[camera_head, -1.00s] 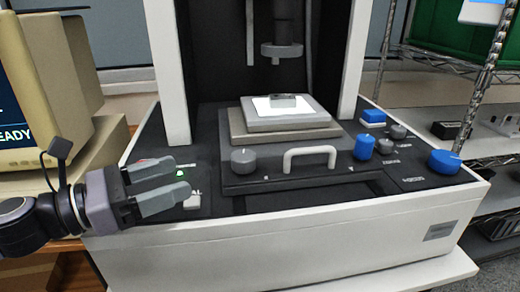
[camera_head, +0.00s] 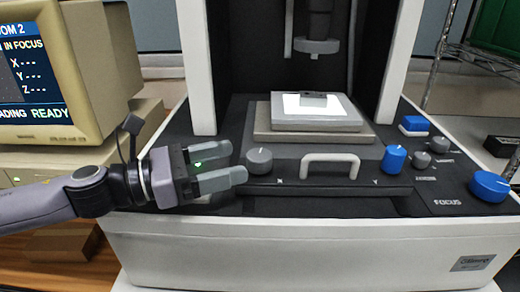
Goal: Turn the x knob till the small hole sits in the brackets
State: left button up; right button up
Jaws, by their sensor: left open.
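A grey round knob (camera_head: 259,161) with a pale pointer line sits at the left of the stage front; the small mark beside it is too small to read surely. A blue knob (camera_head: 394,159) stands at the right of the same front. My left gripper (camera_head: 238,161) is open and empty, its fingers pointing right, just left of the grey knob and apart from it. A small grey part (camera_head: 314,100) lies on the lit stage plate (camera_head: 345,115); its hole cannot be made out. The monitor (camera_head: 35,70) is cut off at left, and no brackets show. My right gripper is not in view.
A white handle (camera_head: 330,166) spans the stage front between the knobs. A large blue focus knob (camera_head: 489,186), small grey knobs and a blue button (camera_head: 414,124) are at right. White uprights frame the stage, with a probe head (camera_head: 316,46) above.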

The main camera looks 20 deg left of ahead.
aim_at(247, 158)
pick_arm(q)
jog(key=shift+w+d+r+p, duration=0.3)
jog(key=shift+w+d+p, duration=0.2)
jog(key=shift+d+p, duration=0.2)
jog(key=shift+f+p+x, duration=0.15)
jog(key=shift+p+x, duration=0.2)
jog(key=shift+x, duration=0.75)
jog(key=shift+f+p+x, duration=0.1)
jog(key=shift+p+x, duration=0.2)
jog(key=shift+x, duration=0.85)
jog(key=c, duration=1)
